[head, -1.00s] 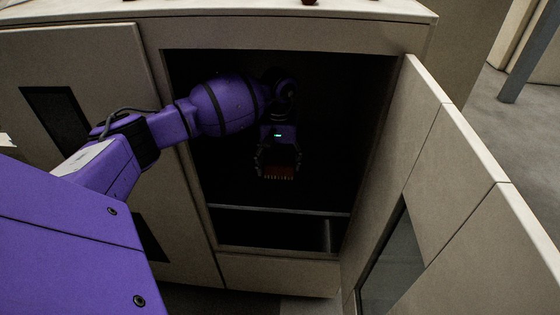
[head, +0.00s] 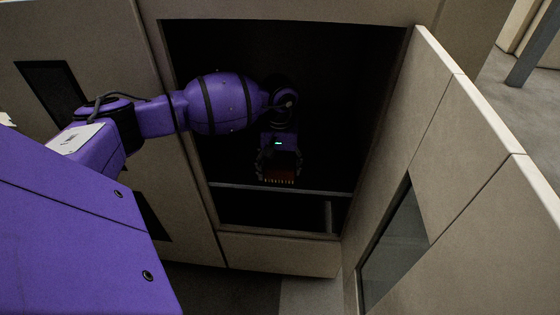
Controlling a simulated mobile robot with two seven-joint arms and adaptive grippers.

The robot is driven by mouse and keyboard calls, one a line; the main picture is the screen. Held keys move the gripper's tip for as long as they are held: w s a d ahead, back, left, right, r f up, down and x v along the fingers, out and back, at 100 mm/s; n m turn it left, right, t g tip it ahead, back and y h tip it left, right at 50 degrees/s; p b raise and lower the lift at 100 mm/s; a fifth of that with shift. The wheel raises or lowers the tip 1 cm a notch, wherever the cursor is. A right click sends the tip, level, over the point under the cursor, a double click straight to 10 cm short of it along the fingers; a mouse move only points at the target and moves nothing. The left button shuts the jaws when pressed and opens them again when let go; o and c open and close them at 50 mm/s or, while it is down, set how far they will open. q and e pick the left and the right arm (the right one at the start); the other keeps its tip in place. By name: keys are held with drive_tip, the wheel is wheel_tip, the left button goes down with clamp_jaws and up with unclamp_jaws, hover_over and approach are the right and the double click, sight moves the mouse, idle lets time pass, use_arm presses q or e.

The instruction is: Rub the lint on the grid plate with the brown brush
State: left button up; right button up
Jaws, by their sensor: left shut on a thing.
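My left gripper (head: 278,167) is inside the dark opening of the cabinet, at the end of my purple arm. It is shut on the brown brush (head: 279,176), whose row of bristle tips shows at its lower edge. The brush is just above and behind a pale horizontal bar in the opening. The grid plate and the lint cannot be made out in the dark interior. My right gripper is not in view.
The cabinet's open door (head: 440,130) stands out on the right, with a dark window panel in it. The pale bar (head: 300,188) crosses the lower opening. The frame closely borders my arm on the left. Grey floor (head: 525,100) shows at the top right.

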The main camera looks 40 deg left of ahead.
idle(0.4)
use_arm(q)
drive_tip(key=shift+w+a+f+b, duration=0.1)
drive_tip(key=shift+w+a+b, duration=0.2)
drive_tip(key=shift+w+b, duration=0.2)
drive_tip(key=shift+w+a+b, duration=0.3)
drive_tip(key=shift+w+b, duration=0.15)
drive_tip(key=shift+b, duration=0.05)
drive_tip(key=shift+w, duration=0.1)
drive_tip(key=shift+f+b, duration=0.4)
drive_tip(key=shift+f, duration=0.1)
